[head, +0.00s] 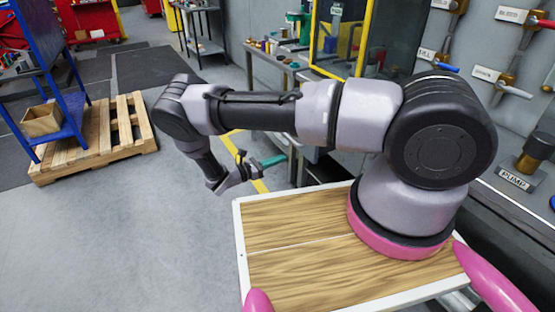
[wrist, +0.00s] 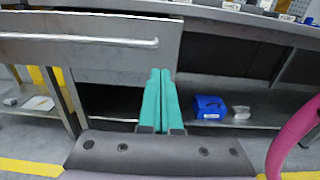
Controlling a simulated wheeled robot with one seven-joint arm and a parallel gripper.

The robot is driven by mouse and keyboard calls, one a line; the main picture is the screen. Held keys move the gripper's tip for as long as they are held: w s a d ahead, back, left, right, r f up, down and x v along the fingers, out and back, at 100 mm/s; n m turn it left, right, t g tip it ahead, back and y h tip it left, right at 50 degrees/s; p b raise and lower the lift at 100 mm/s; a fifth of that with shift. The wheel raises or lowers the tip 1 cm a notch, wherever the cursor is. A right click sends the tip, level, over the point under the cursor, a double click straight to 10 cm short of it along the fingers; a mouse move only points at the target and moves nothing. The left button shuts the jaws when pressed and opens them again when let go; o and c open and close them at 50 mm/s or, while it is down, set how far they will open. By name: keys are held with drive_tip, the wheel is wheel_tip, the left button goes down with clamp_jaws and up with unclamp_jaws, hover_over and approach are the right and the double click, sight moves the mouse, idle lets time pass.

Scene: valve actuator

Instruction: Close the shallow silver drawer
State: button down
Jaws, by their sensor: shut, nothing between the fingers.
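In the wrist view a wide grey metal drawer front (wrist: 110,58) with a long silver bar handle (wrist: 75,40) fills the upper left, under the workbench top (wrist: 230,16). How far it stands out from the bench is hard to tell. My gripper (wrist: 161,72) has its two teal fingers together with nothing between them. The fingertips appear just at the drawer front's lower right corner; contact cannot be told. In the head view my gripper (head: 273,161) is beside the workbench, low over the floor, and my own arm hides most of the drawer area.
A lower shelf (wrist: 258,122) under the bench holds a blue box (wrist: 209,107) and a small silver item (wrist: 241,112). The space right of the drawer is open. In the head view a wooden pallet (head: 95,140) and blue rack stand left, with clear floor (head: 150,220) between.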

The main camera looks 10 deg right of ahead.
sight(308, 149)
drive_tip(key=x, duration=1)
drive_tip(key=shift+d, duration=0.3)
